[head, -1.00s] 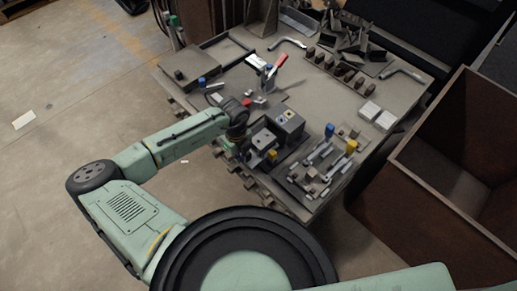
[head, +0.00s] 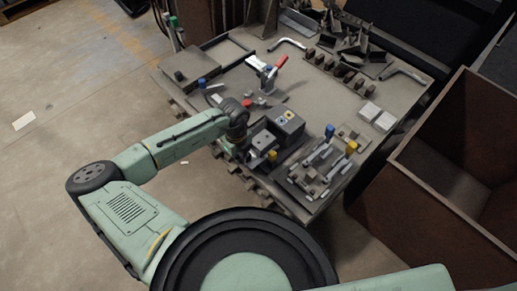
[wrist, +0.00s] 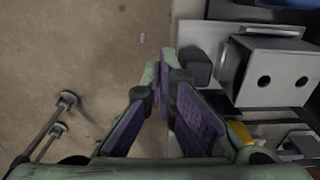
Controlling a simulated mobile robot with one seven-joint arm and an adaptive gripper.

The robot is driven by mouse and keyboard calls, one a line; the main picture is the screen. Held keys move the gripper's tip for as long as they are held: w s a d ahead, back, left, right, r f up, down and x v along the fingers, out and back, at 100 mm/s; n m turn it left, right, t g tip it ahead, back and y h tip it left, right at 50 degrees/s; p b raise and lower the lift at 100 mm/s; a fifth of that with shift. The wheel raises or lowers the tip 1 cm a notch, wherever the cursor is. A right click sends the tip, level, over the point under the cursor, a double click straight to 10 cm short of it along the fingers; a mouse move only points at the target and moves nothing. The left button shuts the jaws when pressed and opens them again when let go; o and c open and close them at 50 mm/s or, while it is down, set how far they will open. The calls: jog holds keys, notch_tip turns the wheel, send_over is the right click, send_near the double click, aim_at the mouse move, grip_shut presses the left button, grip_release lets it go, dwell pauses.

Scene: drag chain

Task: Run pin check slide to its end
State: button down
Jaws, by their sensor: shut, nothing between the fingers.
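The pin check slide cannot be singled out for certain. The likely fixture is a grey box with two round holes (wrist: 268,78), which also stands near the table's front edge in the head view (head: 286,122). In the wrist view a small dark block (wrist: 196,65) is on the pale plate (wrist: 200,35) left of the box. A yellow part (wrist: 240,132) is below the box, partly hidden by a finger. My gripper (wrist: 166,72) is shut and empty, its purple-padded fingers meeting just left of the dark block. Contact cannot be told. In the head view my wrist mostly hides the fingers.
A fixture with blue and yellow knobs (head: 318,165) stands to the right. A red-handled clamp (head: 278,66) is behind. Hooks, blocks and scrap lie toward the table's back. A large brown bin (head: 425,180) is at the right. Floor is open at the left.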

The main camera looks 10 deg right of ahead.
aim_at(262, 140)
dwell(0.4)
jog(key=shift+w+d+b, duration=0.25)
jog(key=shift+w+d, duration=1)
jog(key=shift+d, duration=0.45)
jog(key=shift+w+d+b, duration=0.3)
jog(key=shift+w+d, duration=0.9)
jog(key=shift+d, duration=0.45)
jog(key=shift+w+d+b, duration=0.25)
jog(key=shift+w+d, duration=1)
jog(key=shift+d, duration=0.45)
jog(key=shift+a+r, duration=0.1)
jog(key=shift+s+a+p, duration=0.4)
jog(key=shift+a+p, duration=0.05)
jog(key=shift+r+p, duration=3.2)
jog(key=shift+r, duration=0.75)
